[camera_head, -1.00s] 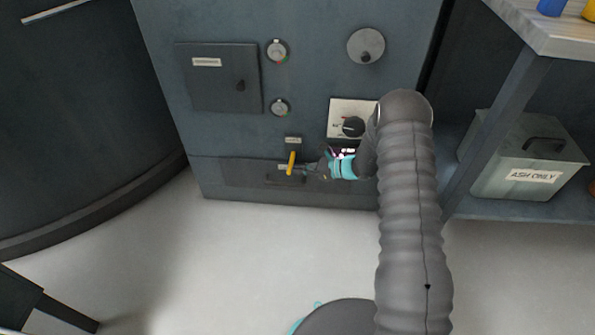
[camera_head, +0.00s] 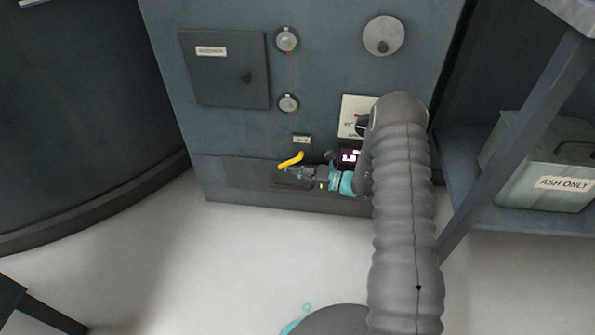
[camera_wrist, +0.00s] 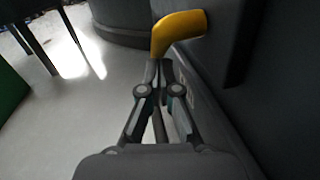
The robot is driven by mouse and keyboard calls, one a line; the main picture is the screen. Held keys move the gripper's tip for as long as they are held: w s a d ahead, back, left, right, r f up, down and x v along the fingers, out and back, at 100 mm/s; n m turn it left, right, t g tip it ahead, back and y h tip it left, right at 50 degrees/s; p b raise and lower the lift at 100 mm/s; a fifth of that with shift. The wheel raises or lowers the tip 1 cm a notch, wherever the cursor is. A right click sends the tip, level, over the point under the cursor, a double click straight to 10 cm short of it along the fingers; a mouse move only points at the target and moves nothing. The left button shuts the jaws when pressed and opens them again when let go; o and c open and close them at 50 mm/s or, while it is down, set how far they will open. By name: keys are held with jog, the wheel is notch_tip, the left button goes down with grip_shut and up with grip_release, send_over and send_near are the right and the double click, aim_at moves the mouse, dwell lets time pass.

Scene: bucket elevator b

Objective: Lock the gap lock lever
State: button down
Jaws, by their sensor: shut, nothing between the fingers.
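The yellow lever (camera_head: 291,160) is on the lower front of the dark grey cabinet, below a small label (camera_head: 302,140). In the head view it lies tilted, its left end lower. In the wrist view the yellow lever (camera_wrist: 178,30) is bent and sits just beyond the fingertips. My gripper (camera_head: 290,172) is shut and empty, just below the lever, pointing left along the cabinet front. In the wrist view my gripper (camera_wrist: 158,68) has its fingertips at or touching the lever's lower end; I cannot tell if they touch.
The cabinet front holds a panel door (camera_head: 225,85), two small gauges (camera_head: 287,40), a round disc (camera_head: 383,36) and a dial plate (camera_head: 352,112) partly behind my arm. A shelf with an "ASH ONLY" bin (camera_head: 540,170) stands right. The floor in front is clear.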

aim_at(286, 165)
jog(key=shift+w+a+r, duration=0.1)
jog(key=shift+a+r, duration=0.3)
jog(key=shift+a, duration=0.25)
jog(key=shift+w+a+r, duration=0.1)
jog(key=shift+a+r, duration=0.3)
jog(key=shift+a, duration=0.25)
jog(key=shift+a+r, duration=0.1)
jog(key=shift+r, duration=0.05)
dwell(1.0)
jog(key=v, duration=1.2)
